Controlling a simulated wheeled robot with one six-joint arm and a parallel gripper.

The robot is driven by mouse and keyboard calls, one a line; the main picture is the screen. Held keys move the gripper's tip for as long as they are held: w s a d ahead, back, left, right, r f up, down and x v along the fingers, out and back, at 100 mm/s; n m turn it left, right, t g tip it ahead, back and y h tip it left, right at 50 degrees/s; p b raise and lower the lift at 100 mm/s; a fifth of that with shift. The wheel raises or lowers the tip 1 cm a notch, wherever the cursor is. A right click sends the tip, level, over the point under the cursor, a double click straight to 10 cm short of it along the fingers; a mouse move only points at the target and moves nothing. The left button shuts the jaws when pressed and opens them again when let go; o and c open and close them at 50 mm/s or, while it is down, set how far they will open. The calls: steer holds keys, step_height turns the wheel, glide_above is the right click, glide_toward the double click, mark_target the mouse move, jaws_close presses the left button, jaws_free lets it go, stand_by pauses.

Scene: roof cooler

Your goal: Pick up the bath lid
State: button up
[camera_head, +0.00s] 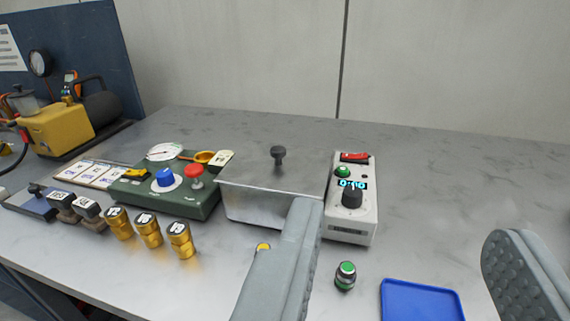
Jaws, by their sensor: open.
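The bath lid (255,168) is a flat grey metal plate with a dark knob (278,155) standing up from its middle. It lies on top of a metal bath (258,206) at the centre of the bench. My gripper (410,260) shows as two grey padded fingers in the foreground, wide apart and empty. Its left finger stands in front of the bath's lower right corner and hides part of it. The lid's knob is beyond the fingers, up and to the left of the gap between them.
A white control box (352,205) with a lit display stands right beside the bath. A green panel (165,190) with knobs is at its left. The bench's right rear is clear.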

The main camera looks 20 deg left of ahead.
stand_by(0.3)
steer(key=w+a+r+n+g+y, duration=0.1)
steer(key=w+r+n+g, duration=0.15)
steer(key=w, duration=0.45)
steer(key=w+a+r+n+g, duration=0.1)
steer(key=w+a+g, duration=0.1)
steer(key=w+g, duration=0.35)
steer(key=n+g+y, duration=0.2)
steer(key=n+g, duration=0.4)
glide_above(278, 148)
steer(key=s+d, duration=0.1)
steer(key=d, duration=0.1)
steer(key=shift+m, duration=0.25)
step_height(278, 148, down, 11)
steer(key=shift+a, duration=0.15)
steer(key=f, duration=0.2)
steer(key=a+f, duration=0.1)
steer(key=f, duration=0.1)
steer(key=shift+w+f, duration=0.1)
steer(key=shift+w+a+f, duration=0.15)
steer(key=shift+w+f, duration=0.05)
steer(key=shift+f, duration=0.2)
jaws_close()
